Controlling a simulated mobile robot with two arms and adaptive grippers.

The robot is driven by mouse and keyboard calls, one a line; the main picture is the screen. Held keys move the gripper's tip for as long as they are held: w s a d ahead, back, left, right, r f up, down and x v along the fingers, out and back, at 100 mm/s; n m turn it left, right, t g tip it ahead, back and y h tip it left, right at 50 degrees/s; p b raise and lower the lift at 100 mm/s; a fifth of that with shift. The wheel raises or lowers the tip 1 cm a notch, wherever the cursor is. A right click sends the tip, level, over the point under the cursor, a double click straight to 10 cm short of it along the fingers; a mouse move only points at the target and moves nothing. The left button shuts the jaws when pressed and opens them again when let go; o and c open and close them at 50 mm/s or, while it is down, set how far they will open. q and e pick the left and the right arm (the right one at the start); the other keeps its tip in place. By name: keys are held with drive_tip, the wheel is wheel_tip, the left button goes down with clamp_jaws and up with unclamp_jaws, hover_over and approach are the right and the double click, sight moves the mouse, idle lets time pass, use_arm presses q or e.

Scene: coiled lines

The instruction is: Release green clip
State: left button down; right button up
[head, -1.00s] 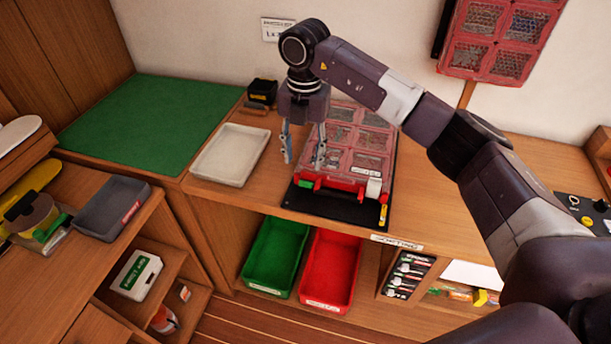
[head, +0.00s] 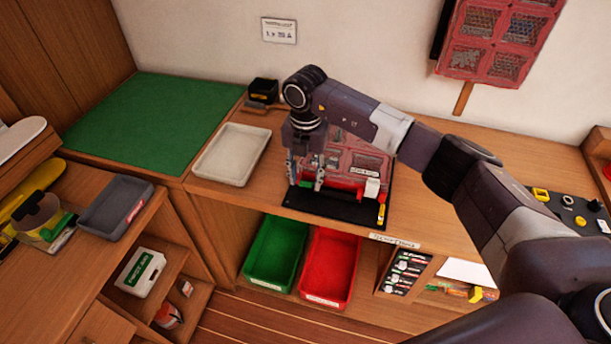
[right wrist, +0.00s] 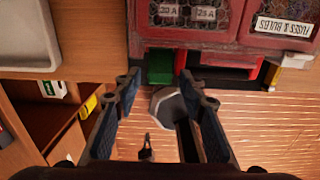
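The red organiser case (head: 355,150) with clear windowed compartments lies on a black mat (head: 342,209) on the bench. The green clip (right wrist: 160,68) is at the left of the case's front edge in the right wrist view. A red clip or handle (right wrist: 220,79) is to its right. My right gripper (head: 306,182) points down at the case's front left. Its fingers (right wrist: 161,88) are open, one on each side of the green clip in the picture, with nothing seen gripped. Contact cannot be told. My left gripper is out of view.
A pale tray (head: 232,153) and a green mat (head: 150,115) are to the left. Green (head: 275,254) and red (head: 331,268) bins sit below the bench. A black-and-yellow tool (head: 263,91) is behind the gripper. A yellow-and-white item (head: 381,211) is at the black mat's right edge.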

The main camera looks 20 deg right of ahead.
clamp_jaws()
drive_tip(key=shift+s+a+f+t+h+b, duration=0.2)
drive_tip(key=shift+t+h+b, duration=0.15)
drive_tip(key=shift+t, duration=0.15)
drive_tip(key=shift+o, duration=1.2)
unclamp_jaws()
drive_tip(key=shift+r, duration=0.15)
wheel_tip(320, 180, up, 12)
drive_tip(key=s, duration=0.1)
drive_tip(key=shift+a, duration=0.3)
